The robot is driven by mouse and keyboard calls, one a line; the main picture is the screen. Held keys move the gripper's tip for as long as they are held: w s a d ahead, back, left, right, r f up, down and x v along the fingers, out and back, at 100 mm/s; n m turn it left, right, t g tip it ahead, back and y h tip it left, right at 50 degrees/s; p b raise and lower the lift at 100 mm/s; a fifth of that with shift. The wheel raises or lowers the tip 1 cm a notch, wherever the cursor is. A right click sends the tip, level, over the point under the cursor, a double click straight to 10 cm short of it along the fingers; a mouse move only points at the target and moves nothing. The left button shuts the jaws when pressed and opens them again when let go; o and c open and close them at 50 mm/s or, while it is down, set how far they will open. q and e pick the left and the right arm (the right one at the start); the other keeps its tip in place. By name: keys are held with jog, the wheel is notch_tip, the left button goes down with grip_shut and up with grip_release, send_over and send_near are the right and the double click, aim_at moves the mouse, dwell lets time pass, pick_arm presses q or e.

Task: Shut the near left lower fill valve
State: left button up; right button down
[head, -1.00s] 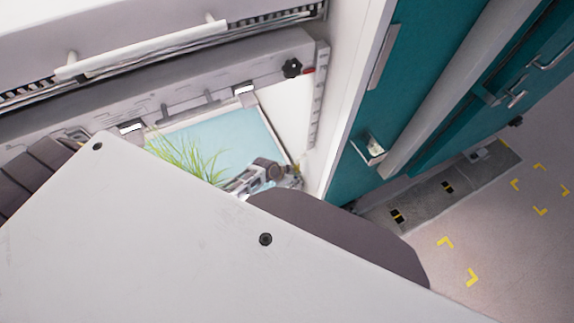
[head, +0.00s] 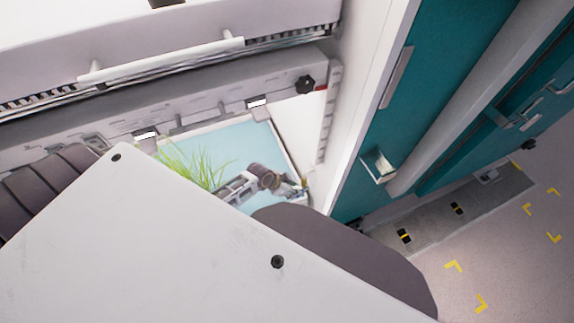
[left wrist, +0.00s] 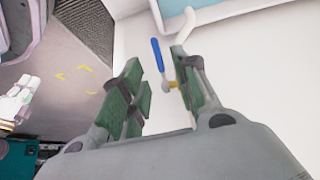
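The valve shows in the left wrist view as a blue lever handle (left wrist: 158,54) on a small brass body (left wrist: 172,84), against a white surface. My left gripper (left wrist: 158,64) is open, with one green-padded finger on each side of the lever in the picture. The right finger overlaps part of the brass body. I cannot tell whether either finger touches the lever or how deep it lies. My right gripper is not clearly in view.
The pale blue tray (head: 238,142) holds grass (head: 195,163). A grey rail with a black knob (head: 305,85) runs above it. A white pipe (left wrist: 185,25) curves near the valve. Teal doors (head: 390,105) stand to the right, with floor beyond.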

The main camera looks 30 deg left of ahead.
pick_arm(q)
jog(key=shift+v, duration=2.05)
